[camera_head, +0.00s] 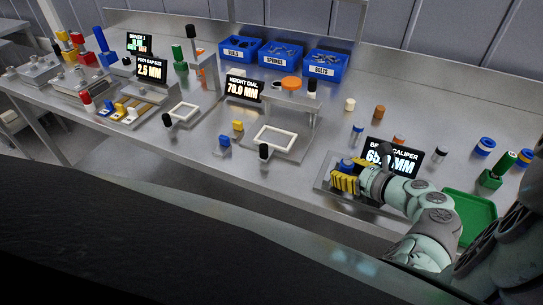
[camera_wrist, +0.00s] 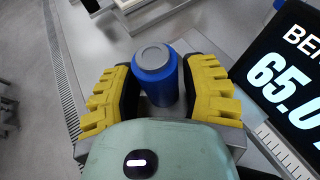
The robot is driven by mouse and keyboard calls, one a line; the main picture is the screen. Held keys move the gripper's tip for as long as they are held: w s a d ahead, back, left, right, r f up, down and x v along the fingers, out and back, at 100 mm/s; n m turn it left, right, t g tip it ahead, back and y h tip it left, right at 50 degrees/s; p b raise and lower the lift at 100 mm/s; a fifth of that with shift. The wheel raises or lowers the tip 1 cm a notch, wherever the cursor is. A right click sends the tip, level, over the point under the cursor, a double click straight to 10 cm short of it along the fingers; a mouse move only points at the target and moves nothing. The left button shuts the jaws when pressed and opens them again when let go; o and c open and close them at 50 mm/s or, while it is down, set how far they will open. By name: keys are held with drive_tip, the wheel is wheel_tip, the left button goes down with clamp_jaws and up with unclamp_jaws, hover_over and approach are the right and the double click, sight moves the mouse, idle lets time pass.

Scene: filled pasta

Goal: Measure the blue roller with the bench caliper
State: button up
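The blue roller (camera_wrist: 155,82), with a grey round end cap, stands between the two yellow fingers with black pads of my gripper (camera_wrist: 163,95) in the wrist view. A narrow gap shows at the right pad, so my gripper looks open around the roller; contact at the left pad is unclear. In the head view the roller's blue top (camera_head: 346,163) shows beside my gripper (camera_head: 345,182), over the bench caliper's grey plate (camera_head: 322,186). The bench caliper display (camera_head: 405,158) is partly hidden by my arm and starts with 65. The caliper's jaws are hidden.
A green tray (camera_head: 470,212) lies right of my arm.

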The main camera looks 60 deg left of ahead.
drive_tip(key=shift+o, duration=1.4)
drive_tip(key=shift+r, duration=0.1)
drive_tip(key=shift+r, duration=4.9)
